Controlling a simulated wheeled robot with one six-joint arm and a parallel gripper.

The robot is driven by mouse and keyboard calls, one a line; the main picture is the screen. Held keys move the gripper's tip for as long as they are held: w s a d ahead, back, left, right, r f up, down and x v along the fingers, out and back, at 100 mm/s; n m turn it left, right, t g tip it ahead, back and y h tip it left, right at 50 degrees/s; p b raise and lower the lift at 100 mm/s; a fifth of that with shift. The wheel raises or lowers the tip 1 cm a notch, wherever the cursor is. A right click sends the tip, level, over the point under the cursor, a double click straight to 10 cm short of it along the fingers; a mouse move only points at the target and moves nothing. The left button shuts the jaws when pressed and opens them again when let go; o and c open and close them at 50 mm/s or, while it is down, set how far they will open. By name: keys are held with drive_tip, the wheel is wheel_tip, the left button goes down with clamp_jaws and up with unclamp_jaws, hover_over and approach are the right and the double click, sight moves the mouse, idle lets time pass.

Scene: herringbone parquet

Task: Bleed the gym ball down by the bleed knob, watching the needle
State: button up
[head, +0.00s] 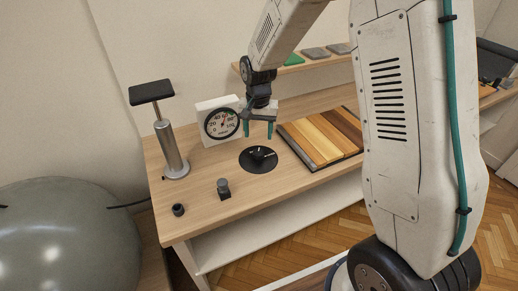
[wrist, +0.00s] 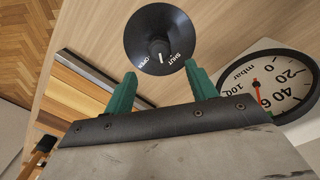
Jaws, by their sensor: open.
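The bleed knob stands on a round black plate (head: 258,159) on the bench; the plate also shows in the wrist view (wrist: 145,25), marked OPEN and SHUT. A white line shows between the two words; I cannot tell which it favours. The white-faced mbar gauge (head: 221,122) stands behind and left of the plate. Its red needle (wrist: 258,92) points near the 40 to 60 marks; the exact reading is unclear. The grey-green gym ball (head: 65,240) sits at the lower left, partly out of frame. My gripper (head: 257,129) is open and empty above the plate, touching nothing.
A metal pump with a black top (head: 172,150) stands at the bench's left. A small black ring (head: 178,209) and a small dark block with a round top (head: 223,188) lie near the front edge. A board of wood-tone strips (head: 320,138) lies right of the plate.

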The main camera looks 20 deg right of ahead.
sight(258, 152)
wheel_tip(258, 152, down, 8)
drive_tip(key=shift+r, duration=0.1)
idle(0.4)
drive_tip(key=c, duration=1)
